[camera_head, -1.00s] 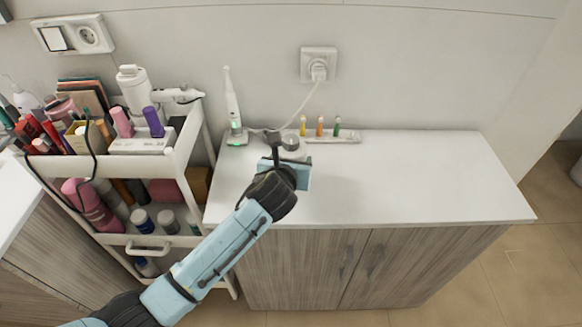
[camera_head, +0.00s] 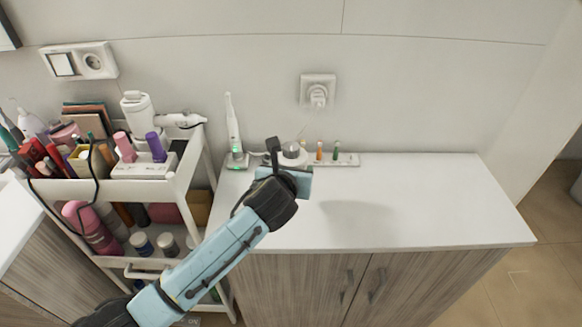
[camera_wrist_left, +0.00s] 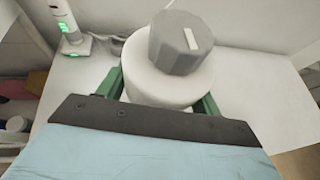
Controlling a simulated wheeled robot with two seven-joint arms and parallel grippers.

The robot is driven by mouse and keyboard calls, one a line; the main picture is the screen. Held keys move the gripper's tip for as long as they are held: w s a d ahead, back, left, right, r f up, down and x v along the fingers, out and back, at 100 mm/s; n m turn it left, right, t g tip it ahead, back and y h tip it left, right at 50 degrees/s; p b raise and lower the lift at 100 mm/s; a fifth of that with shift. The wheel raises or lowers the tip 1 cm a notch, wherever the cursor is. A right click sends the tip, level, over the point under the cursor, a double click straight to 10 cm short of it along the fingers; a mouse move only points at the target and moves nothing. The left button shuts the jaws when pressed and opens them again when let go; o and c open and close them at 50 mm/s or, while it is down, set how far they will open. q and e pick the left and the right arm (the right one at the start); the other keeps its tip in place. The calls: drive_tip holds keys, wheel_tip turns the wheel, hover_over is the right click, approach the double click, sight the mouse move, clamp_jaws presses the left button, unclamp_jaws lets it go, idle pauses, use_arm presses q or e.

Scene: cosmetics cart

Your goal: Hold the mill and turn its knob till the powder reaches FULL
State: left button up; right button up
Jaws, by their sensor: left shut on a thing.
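The mill (camera_head: 293,159) is a white round body with a grey faceted knob (camera_wrist_left: 182,44) on top, which carries a white bar mark. In the head view it shows just past my left gripper (camera_head: 284,162), partly hidden by it. In the left wrist view the green fingers of my left gripper (camera_wrist_left: 160,94) are shut on the mill body (camera_wrist_left: 165,86), one on each side. The mill appears upright and held above the counter. No powder or FULL mark can be seen. My right gripper is in neither view.
A white electric toothbrush on its base (camera_head: 236,155) stands left of the mill. A tray (camera_head: 347,160) with several small coloured vials lies behind it. The counter (camera_head: 430,205) is clear to the right. A full cosmetics cart (camera_head: 185,190) stands at the left.

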use_arm(q)
drive_tip(key=shift+f+b, duration=1.5)
drive_tip(key=shift+f, duration=2.7)
drive_tip(key=shift+f, duration=0.25)
